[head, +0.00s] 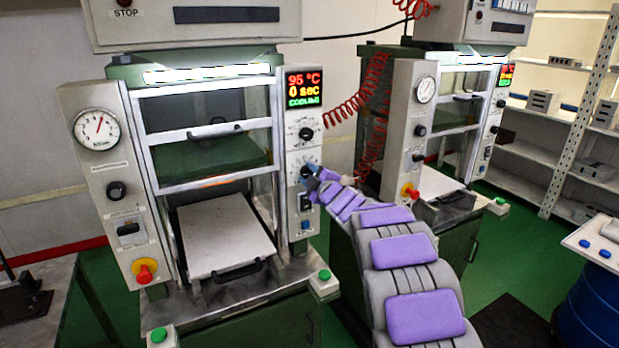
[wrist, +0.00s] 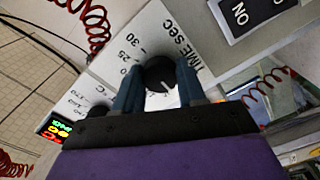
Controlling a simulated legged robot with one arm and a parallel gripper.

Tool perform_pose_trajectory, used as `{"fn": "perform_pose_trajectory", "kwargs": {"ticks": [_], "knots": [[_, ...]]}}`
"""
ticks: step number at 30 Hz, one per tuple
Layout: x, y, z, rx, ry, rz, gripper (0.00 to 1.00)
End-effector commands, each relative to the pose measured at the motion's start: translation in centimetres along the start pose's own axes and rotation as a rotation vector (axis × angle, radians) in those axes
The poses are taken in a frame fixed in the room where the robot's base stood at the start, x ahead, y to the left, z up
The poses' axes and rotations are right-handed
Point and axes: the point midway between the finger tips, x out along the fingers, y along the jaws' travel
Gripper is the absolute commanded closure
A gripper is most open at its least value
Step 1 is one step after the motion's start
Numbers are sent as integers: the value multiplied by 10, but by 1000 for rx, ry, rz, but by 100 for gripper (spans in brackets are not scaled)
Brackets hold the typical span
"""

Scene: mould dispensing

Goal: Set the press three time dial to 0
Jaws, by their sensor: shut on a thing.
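The time dial (wrist: 159,74) is a round black knob on a white panel marked TIME SEC, with numbers such as 25 and 30 beside it. My gripper (wrist: 158,88) is shut on it, one blue finger on each side. In the head view my gripper (head: 312,174) is at the lower dial of the near press's right panel (head: 297,150), and mostly hides that dial. The press display (head: 304,88) reads 95 °C and 0 sec, with a green word below. The dial's exact setting cannot be told.
Another black dial (head: 306,133) sits just above. A rocker switch (head: 306,203) and a blue button (head: 305,225) sit below. A second press (head: 440,130) stands to the right, with a red coiled hose (head: 343,102) between. The near press's drawer plate (head: 222,235) is out.

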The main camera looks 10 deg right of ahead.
Motion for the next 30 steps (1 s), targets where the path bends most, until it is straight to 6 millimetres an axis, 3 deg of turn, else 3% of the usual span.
{"fn": "perform_pose_trajectory", "kwargs": {"ticks": [13, 14, 15, 21, 30], "knots": [[0, 2, 1, -8, -2, 3, 91], [0, 2, 1, -8, -1, 3, 57], [0, 2, 1, -8, -1, 3, 53], [-1, 2, 0, -9, 0, 2, 35], [-2, 1, -1, -9, 1, 2, 35]]}}
